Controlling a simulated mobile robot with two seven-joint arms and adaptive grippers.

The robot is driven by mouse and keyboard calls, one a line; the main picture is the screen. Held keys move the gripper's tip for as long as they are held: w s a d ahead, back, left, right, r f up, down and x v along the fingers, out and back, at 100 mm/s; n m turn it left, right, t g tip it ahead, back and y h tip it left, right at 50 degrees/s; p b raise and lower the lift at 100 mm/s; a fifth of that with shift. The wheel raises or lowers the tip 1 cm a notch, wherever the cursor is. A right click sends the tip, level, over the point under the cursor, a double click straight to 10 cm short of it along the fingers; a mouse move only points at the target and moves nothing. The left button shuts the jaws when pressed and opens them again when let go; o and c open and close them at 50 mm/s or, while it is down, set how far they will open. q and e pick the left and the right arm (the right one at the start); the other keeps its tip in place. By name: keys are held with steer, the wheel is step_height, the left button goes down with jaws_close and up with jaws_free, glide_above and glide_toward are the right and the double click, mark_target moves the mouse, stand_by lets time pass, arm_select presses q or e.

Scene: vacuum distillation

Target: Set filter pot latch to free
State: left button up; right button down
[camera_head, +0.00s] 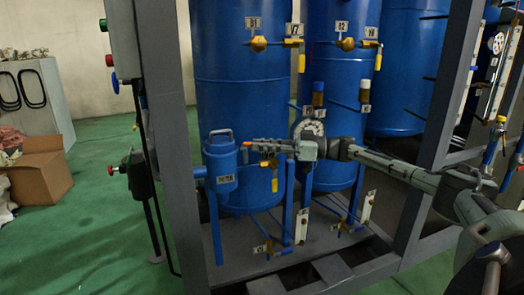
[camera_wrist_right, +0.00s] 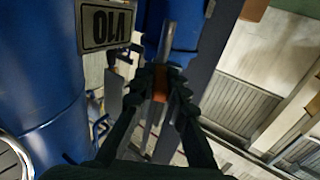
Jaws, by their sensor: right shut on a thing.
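The filter pot (camera_head: 219,160) is a small blue vessel with a loop handle on its lid and a white label on its front. It stands in front of the large tank at left. My right gripper (camera_head: 250,146) reaches in from the right, level with the pot's upper part. In the wrist view my right gripper (camera_wrist_right: 161,84) has its two dark fingers closed on a small orange piece, which I take as the latch (camera_wrist_right: 160,90). The fingers hide part of it, so its exact position is hard to read. My left gripper is not in view.
Large blue tanks (camera_head: 234,95) stand close behind the gripper. A grey frame post (camera_head: 165,120) rises left of the pot. Yellow-handled valves (camera_head: 258,44) and a round gauge (camera_head: 312,129) are nearby. A cardboard box (camera_head: 40,178) lies at far left on the green floor.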

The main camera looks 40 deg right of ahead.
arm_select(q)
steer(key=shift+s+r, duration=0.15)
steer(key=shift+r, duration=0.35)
arm_select(e)
steer(key=shift+w+d+n+g+y, duration=0.15)
steer(key=shift+n+g+y, duration=0.25)
steer(key=shift+y, duration=0.1)
steer(key=shift+f, duration=0.1)
steer(key=c, duration=1.5)
jaws_free()
steer(key=shift+c, duration=0.2)
steer(key=v, duration=1.2)
